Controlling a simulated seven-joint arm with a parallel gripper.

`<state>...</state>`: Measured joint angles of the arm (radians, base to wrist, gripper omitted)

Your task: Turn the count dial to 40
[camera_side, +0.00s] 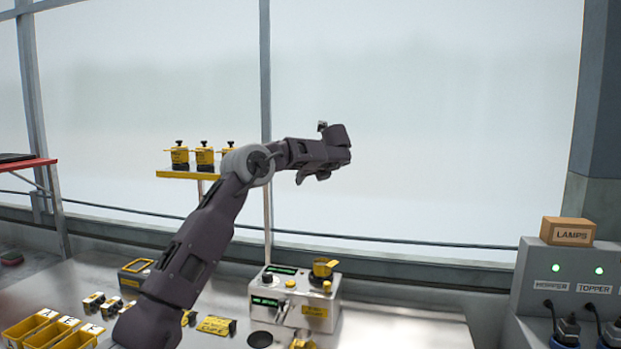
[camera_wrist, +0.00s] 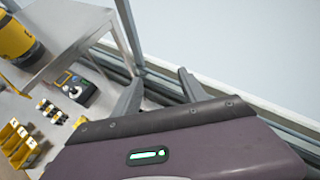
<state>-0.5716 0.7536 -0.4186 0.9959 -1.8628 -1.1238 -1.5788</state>
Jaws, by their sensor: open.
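The seeder (camera_side: 285,302) is a metal box on the bench in the side view. It has green displays, small yellow knobs (camera_side: 290,284) and a larger yellow part (camera_side: 323,268) on top. The dial's markings are too small to read, and I cannot tell which knob is the count dial. My gripper (camera_side: 312,177) is high above the bench, well clear of the seeder and touching nothing. In the wrist view my gripper's two fingers (camera_wrist: 158,92) are spread apart with nothing between them.
A yellow shelf (camera_side: 187,174) with yellow-and-black canisters stands behind my arm. Yellow bins (camera_side: 30,326) and small yellow-black parts (camera_side: 94,300) lie left of the seeder. A LAMPS box (camera_side: 567,232) sits on a panel at the right. The bench right of the seeder is clear.

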